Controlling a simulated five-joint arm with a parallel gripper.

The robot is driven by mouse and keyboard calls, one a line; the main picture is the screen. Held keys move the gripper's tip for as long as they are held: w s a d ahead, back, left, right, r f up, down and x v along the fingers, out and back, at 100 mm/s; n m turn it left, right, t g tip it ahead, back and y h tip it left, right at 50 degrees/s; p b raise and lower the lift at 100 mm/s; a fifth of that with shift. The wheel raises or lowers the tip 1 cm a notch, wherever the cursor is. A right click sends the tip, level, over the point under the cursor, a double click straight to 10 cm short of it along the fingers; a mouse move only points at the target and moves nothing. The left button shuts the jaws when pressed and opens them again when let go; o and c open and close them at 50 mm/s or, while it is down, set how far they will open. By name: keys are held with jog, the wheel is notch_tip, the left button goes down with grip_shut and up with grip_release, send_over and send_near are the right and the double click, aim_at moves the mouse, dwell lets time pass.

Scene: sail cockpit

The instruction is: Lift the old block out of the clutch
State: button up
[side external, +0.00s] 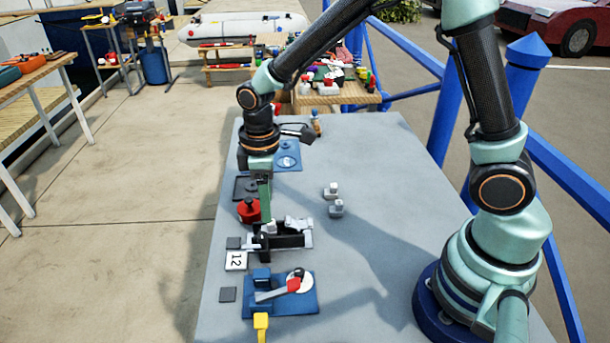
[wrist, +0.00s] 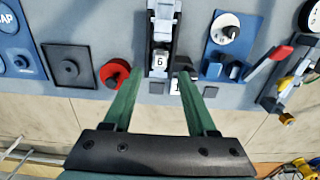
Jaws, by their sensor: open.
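The black clutch (side external: 293,240) stands on the grey table, with a light grey lever or cover on top. In the wrist view the clutch (wrist: 149,47) is upright in the picture, with a light piece marked 6 (wrist: 160,62) in its near end. I cannot tell for sure whether this piece is the old block. My gripper (side external: 265,222) points down at the clutch's left end. In the wrist view its two green fingers (wrist: 161,71) are apart, either side of the near end. Contact is not clear.
A red round part (side external: 249,210) and a blue plate with a red-handled lever (side external: 280,295) flank the clutch. Two small grey pieces (side external: 335,208) (side external: 331,190) stand to the right. The table's right middle is clear.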

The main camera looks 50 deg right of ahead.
jog(key=f, duration=0.5)
jog(key=shift+s+d, duration=0.15)
jog(key=shift+d, duration=0.05)
jog(key=shift+c, duration=0.3)
grip_shut()
jog(key=shift+r, duration=0.1)
notch_tip(320, 180, up, 20)
dwell(0.5)
jog(key=shift+r, duration=1.45)
